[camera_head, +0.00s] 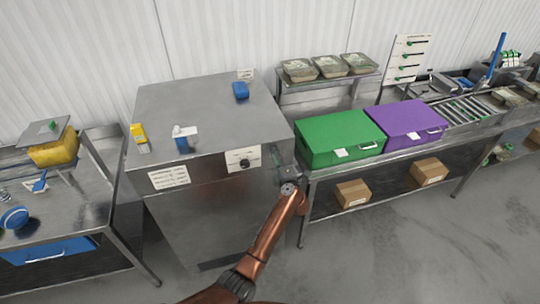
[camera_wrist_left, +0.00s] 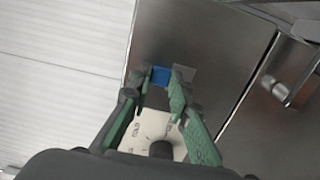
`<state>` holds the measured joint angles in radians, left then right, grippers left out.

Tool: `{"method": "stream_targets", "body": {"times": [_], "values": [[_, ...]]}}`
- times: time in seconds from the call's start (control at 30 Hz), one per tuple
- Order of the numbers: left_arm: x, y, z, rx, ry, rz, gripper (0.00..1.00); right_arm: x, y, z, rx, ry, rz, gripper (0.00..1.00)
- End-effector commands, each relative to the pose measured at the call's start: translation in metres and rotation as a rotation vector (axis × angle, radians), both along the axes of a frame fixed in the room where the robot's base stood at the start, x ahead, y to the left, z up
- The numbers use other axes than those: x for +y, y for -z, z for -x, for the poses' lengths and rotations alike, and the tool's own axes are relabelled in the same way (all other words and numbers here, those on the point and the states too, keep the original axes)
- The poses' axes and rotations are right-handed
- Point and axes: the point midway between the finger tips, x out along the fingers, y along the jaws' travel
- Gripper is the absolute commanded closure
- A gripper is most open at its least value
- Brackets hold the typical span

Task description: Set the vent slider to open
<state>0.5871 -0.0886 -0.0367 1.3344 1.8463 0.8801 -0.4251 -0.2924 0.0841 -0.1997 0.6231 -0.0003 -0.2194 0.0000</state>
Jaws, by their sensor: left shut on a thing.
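The vent slider appears in the left wrist view as a small blue tab (camera_wrist_left: 160,75) on the steel face of the cabinet. My left gripper (camera_head: 279,166) is at the right end of the cabinet's (camera_head: 215,105) front, right of the white label with a black knob (camera_head: 243,161). Its green-padded fingers are shut on the blue tab, one on each side. In the head view the gripper hides the tab. I cannot read the slider's setting. My right gripper is not in view.
A green box (camera_head: 338,137) and a purple box (camera_head: 408,125) stand on the bench to the right. Small items, including a blue one (camera_head: 240,90), lie on the cabinet top. A side table (camera_head: 85,205) stands left. The grey floor in front is clear.

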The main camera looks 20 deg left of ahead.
Motion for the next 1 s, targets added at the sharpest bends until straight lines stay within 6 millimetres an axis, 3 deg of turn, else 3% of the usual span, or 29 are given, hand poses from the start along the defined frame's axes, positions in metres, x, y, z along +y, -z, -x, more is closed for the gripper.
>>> {"method": "stream_targets", "body": {"times": [0.13,0.17,0.4,0.73,1.0], "values": [[-0.001,-0.005,-0.002,-0.008,0.002,-0.006,1.0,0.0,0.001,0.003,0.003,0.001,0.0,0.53],[-0.001,-0.006,-0.002,-0.008,0.002,-0.006,0.81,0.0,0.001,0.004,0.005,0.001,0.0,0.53],[0.0,-0.005,-0.001,-0.008,0.001,-0.004,0.65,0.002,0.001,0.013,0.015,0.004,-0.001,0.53],[-0.002,-0.003,0.003,-0.006,0.0,-0.003,0.65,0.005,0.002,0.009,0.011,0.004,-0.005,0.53],[-0.025,-0.002,0.037,-0.004,0.0,-0.001,0.65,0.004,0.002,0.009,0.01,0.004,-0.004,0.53]]}}
